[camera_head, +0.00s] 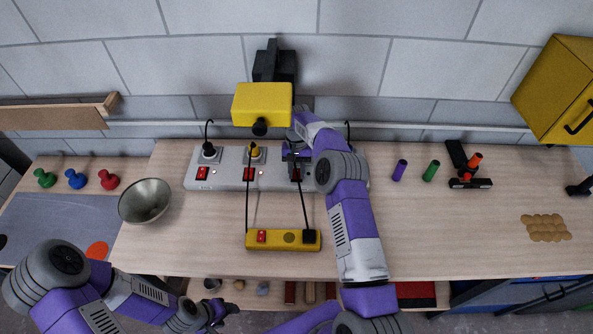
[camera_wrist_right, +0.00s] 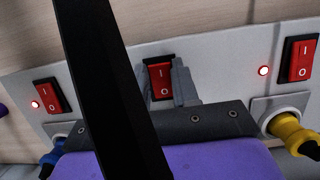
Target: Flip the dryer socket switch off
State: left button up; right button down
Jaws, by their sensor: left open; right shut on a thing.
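A long grey socket panel (camera_head: 225,180) lies along the back of the bench, with red rocker switches. Nothing readable names the dryer socket. My right gripper (camera_head: 294,172) is at the third switch from the left. In the right wrist view its fingertips (camera_wrist_right: 172,84) are closed around the middle red switch (camera_wrist_right: 160,78). The left (camera_wrist_right: 47,95) and right (camera_wrist_right: 301,60) red switches have lit red lamps beside them. The middle switch's lamp is not visible. A yellow plug (camera_wrist_right: 292,133) and a blue plug (camera_wrist_right: 52,156) sit in the neighbouring sockets. My left gripper (camera_head: 222,312) is open and empty at the bench front.
A black cable (camera_wrist_right: 105,90) crosses close to the wrist camera. A yellow power strip (camera_head: 275,240) lies in front of the panel. A metal bowl (camera_head: 145,202) stands left. A yellow box (camera_head: 262,103) is above the panel.

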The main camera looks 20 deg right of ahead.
aim_at(297, 175)
jog(key=shift+r, duration=0.1)
jog(key=c, duration=0.8)
grip_release()
jog(key=shift+c, duration=0.2)
notch_tip(297, 175, up, 10)
